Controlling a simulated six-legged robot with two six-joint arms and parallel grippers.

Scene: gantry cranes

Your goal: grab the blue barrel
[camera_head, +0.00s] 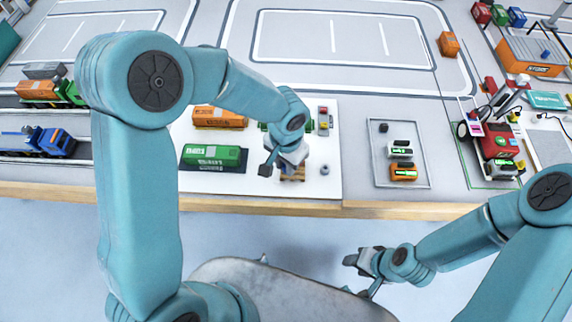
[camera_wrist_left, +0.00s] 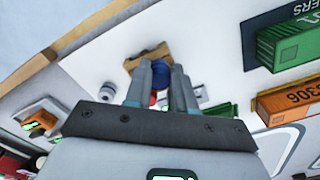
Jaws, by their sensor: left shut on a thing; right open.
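My left gripper (camera_head: 280,168) is over the white mat near the table's front edge. In the left wrist view its two fingers (camera_wrist_left: 161,80) are shut on the blue barrel (camera_wrist_left: 158,97), which shows as a rounded blue shape between them, with a touch of red near it. Most of the barrel is hidden by the fingers, and in the head view the gripper hides it. A small wooden pallet (camera_head: 293,174) lies right beside the fingertips; it also shows in the left wrist view (camera_wrist_left: 149,57). My right gripper (camera_head: 358,262) is open and empty, off the table's front edge.
A green container (camera_head: 212,156) and an orange container (camera_head: 219,118) lie left of the gripper. A small grey round piece (camera_head: 325,170) stands to its right. Toy trucks (camera_head: 38,141) stand at far left.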

